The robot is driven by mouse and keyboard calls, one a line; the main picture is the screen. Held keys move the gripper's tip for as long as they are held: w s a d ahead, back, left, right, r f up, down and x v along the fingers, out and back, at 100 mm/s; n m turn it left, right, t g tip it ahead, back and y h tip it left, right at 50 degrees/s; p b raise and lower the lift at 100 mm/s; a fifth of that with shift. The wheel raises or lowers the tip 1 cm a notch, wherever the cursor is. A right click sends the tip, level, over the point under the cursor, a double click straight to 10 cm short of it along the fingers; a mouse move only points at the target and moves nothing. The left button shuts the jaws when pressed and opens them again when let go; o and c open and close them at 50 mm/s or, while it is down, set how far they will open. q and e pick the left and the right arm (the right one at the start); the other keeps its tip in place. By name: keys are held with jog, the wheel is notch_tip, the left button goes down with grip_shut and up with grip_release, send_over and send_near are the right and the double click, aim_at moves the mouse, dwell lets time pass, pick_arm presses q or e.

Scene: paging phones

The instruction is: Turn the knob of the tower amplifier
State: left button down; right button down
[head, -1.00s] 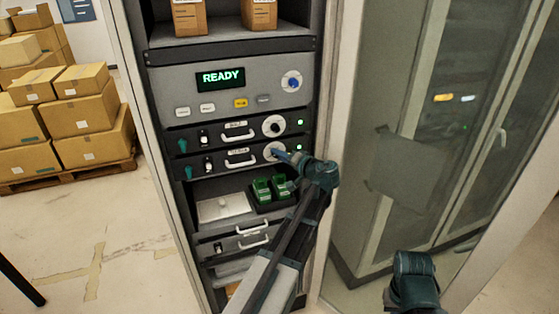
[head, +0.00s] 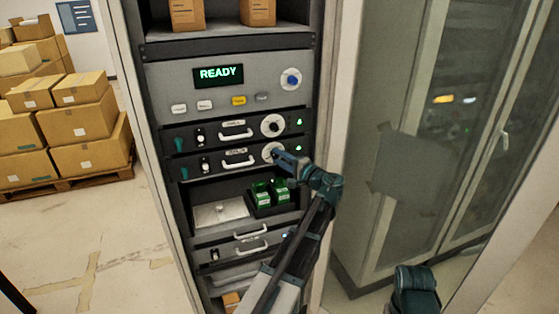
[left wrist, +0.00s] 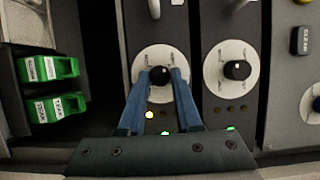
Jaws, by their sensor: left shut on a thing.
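Two black amplifier panels sit one above the other in the rack, each with a knob on a white dial. The lower panel's black knob (left wrist: 160,75) is between the blue fingertips of my left gripper (left wrist: 159,73), which are shut on it from both sides. In the head view my left gripper (head: 278,156) partly covers the lower white dial (head: 267,149). The upper knob (head: 272,126) is free, and shows in the left wrist view too (left wrist: 237,70). I cannot read the panel labels surely. My right gripper's fingers are not in view.
Above is a grey panel with a READY display (head: 219,75), several buttons and a blue-centred knob (head: 291,80). Green modules (head: 270,194) sit in a dark tray below the amplifiers. The glass cabinet (head: 440,130) stands close on the right. Stacked boxes (head: 85,125) are at left.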

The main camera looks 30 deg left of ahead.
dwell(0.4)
pick_arm(q)
jog(key=c, duration=0.6)
grip_release()
jog(key=v, duration=1.3)
jog(key=shift+d, duration=0.35)
jog(key=shift+s, duration=0.1)
jog(key=s+d+f+g+h, duration=0.5)
jog(key=s+d+f+h, duration=1.1)
jog(key=s+d+f, duration=0.6)
jog(key=shift+s+d+g, duration=0.4)
jog(key=shift+s+d, duration=0.2)
jog(key=shift+s, duration=0.35)
